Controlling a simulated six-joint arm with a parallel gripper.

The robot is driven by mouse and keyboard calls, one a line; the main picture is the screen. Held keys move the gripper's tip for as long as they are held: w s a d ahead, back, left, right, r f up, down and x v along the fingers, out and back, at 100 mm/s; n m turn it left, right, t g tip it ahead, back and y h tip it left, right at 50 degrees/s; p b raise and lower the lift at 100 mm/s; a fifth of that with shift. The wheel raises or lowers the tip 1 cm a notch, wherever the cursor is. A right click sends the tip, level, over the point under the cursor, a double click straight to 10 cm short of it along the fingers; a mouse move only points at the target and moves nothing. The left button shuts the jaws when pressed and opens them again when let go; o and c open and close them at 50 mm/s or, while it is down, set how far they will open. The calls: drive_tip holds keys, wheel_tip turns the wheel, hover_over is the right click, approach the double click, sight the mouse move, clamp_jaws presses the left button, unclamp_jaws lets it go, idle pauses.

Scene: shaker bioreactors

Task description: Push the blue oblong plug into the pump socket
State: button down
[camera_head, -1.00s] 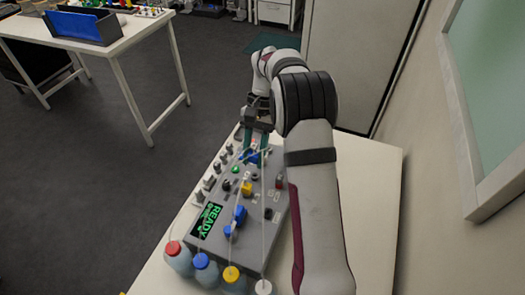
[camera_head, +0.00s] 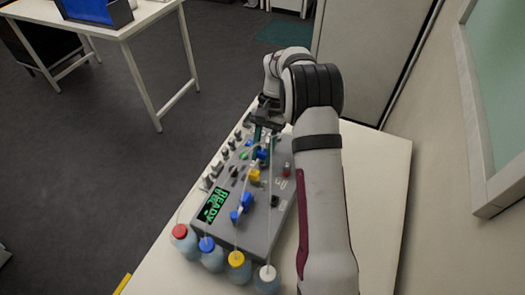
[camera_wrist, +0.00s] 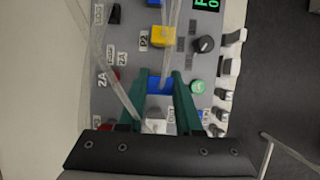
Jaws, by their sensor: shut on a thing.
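The blue oblong plug (camera_wrist: 159,84) shows between the green fingertips of my gripper (camera_wrist: 161,90) in the wrist view. My gripper is shut on it, low over the far part of the grey pump panel (camera_wrist: 205,25). In the head view the plug (camera_head: 262,154) is a small blue patch below my gripper (camera_head: 264,138). Its underside and the socket are hidden, so I cannot tell how far it sits in. A pale connector (camera_wrist: 155,125) with a clear tube shows between the fingers, nearer the palm.
A yellow block (camera_wrist: 162,37), a black knob (camera_wrist: 203,44) and a green button (camera_wrist: 197,87) are close by. Clear tubes cross the panel. Several capped bottles, including a red-capped one (camera_head: 180,231), stand at the near edge. The white table (camera_head: 375,170) is clear at right.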

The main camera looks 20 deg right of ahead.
drive_tip(key=shift+f, duration=1.05)
idle(0.8)
drive_tip(key=c, duration=0.5)
unclamp_jaws()
drive_tip(key=v, duration=1.5)
drive_tip(key=shift+w+r, duration=0.15)
drive_tip(key=shift+r, duration=0.25)
drive_tip(key=shift+d, duration=0.1)
